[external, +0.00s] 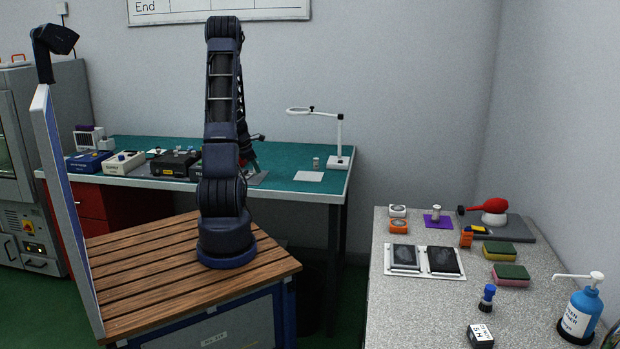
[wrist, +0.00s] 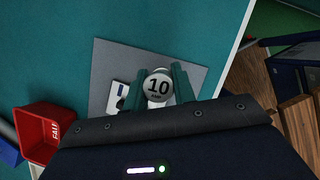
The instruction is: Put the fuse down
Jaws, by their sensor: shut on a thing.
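The fuse (wrist: 158,86) shows in the wrist view as a round pale end marked "10". My gripper (wrist: 160,84) has its two green fingers on either side of it and is shut on it. Below the fuse is a grey mat (wrist: 103,70) on the green bench top (wrist: 60,50). I cannot tell whether the fuse touches the mat. In the external view my arm reaches over the green bench (external: 285,160), and the arm hides most of my gripper and the fuse.
A white item (wrist: 118,96) lies on the mat beside the fuse. A red bin (wrist: 48,130) marked "FAIL" stands left of the mat. Several instrument boxes (external: 125,162) line the bench's left part. A magnifier lamp (external: 338,140) and a small can (external: 316,163) stand at its right.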

